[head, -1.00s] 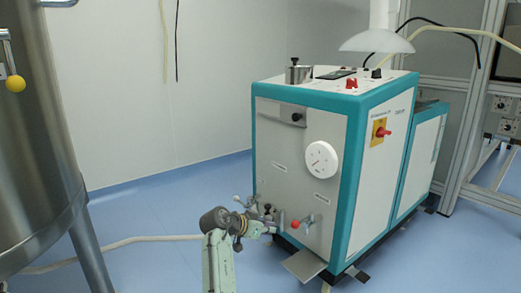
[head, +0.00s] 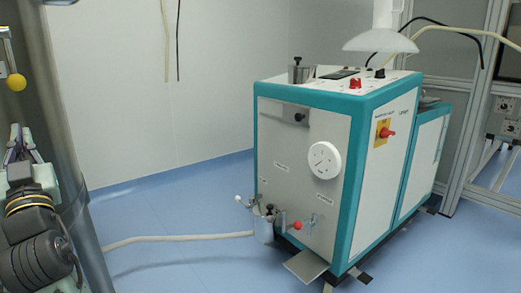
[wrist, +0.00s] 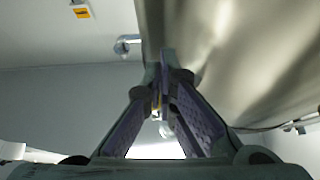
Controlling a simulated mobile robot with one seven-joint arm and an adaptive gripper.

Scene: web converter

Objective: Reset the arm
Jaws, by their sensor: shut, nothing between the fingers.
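My gripper (wrist: 166,65) is shut and empty in the wrist view, its two purple-padded fingers meeting at the tips. In the head view my gripper (head: 22,140) and wrist show at the lower left edge, in front of the steel tank (head: 48,60). The gripper points upward there. The tank's curved steel wall (wrist: 240,60) fills the right of the wrist view, behind the fingers. I cannot tell how much space lies between them.
A white and teal machine (head: 300,170) stands right of centre, with a red-knobbed valve (head: 295,226) low on its front. A pale hose (head: 180,238) runs along the floor from it. Blue floor (head: 165,205) between tank and machine is mostly clear. A metal frame (head: 465,130) stands at right.

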